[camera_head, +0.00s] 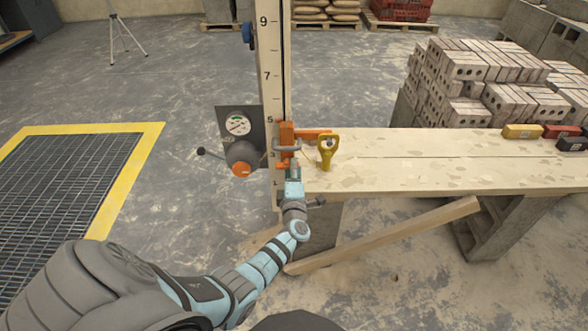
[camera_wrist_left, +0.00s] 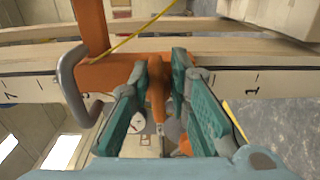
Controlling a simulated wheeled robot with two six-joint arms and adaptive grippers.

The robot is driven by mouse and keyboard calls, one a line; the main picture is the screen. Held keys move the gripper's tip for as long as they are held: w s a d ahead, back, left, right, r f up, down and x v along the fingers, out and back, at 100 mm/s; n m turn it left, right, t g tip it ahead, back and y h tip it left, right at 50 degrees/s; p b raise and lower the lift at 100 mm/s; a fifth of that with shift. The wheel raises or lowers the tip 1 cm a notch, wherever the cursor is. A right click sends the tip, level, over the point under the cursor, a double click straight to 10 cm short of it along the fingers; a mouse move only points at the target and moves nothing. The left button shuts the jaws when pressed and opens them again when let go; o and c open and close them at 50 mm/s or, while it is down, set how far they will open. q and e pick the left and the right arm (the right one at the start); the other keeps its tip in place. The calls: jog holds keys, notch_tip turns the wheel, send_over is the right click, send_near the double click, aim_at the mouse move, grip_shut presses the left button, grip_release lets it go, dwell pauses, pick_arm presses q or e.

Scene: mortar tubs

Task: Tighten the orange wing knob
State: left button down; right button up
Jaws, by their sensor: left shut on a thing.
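The orange wing knob (camera_wrist_left: 157,88) sits between the two teal fingers of my left gripper (camera_wrist_left: 158,85) in the left wrist view. The fingers are shut on it, one on each side, and hide part of it. In the head view my left gripper (camera_head: 292,172) is at the upright numbered post (camera_head: 267,90), just below the orange slider (camera_head: 287,135) with its grey handle. The slider also shows in the left wrist view (camera_wrist_left: 92,30), with the handle (camera_wrist_left: 72,80) beside it. My right gripper is not in view.
A dark panel with a gauge (camera_head: 238,125) and an orange-tipped grey part stands left of the post. A yellow piece (camera_head: 327,150) sits on the plank bench (camera_head: 420,165) to the right. Bricks (camera_head: 490,75) are stacked behind. A yellow-edged floor grate (camera_head: 70,175) lies left.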

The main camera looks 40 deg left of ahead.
pick_arm(q)
jog(key=shift+w+a+r, duration=0.1)
jog(key=shift+r, duration=0.2)
jog(key=c, duration=1.4)
grip_release()
jog(key=shift+f, duration=0.1)
jog(key=v, duration=1.2)
